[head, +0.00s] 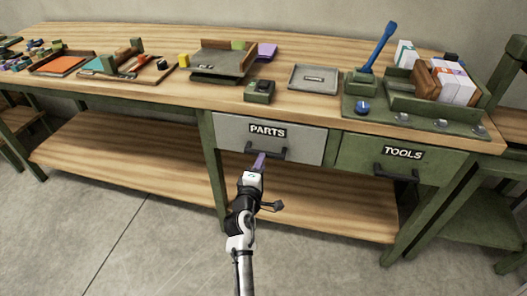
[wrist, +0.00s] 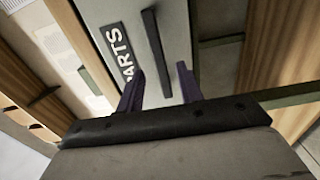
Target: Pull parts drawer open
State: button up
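The grey parts drawer (head: 300,143) with its "PARTS" label sits at the front of the workbench, looking closed. Its black bar handle (head: 280,154) is below the label. My gripper (head: 260,162) is just in front of the handle's left part in the head view. In the wrist view the two purple fingers (wrist: 160,88) are spread apart. The handle (wrist: 155,50) lies ahead of the gap between them, and the drawer front (wrist: 175,30) fills the middle. I cannot tell if the fingers touch the handle.
A green tools drawer (head: 365,160) with its own black handle is to the right. The workbench top (head: 215,99) carries trays, a stapler-like green box (head: 259,91) and a green organiser (head: 405,115). A wooden lower shelf (head: 130,150) runs underneath. The floor in front is clear.

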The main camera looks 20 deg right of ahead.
aim_at(264, 152)
jog(key=x, duration=0.5)
jog(key=shift+w+d+p, duration=0.2)
jog(key=shift+w+p, duration=0.1)
jog(key=shift+c, duration=0.5)
grip_shut()
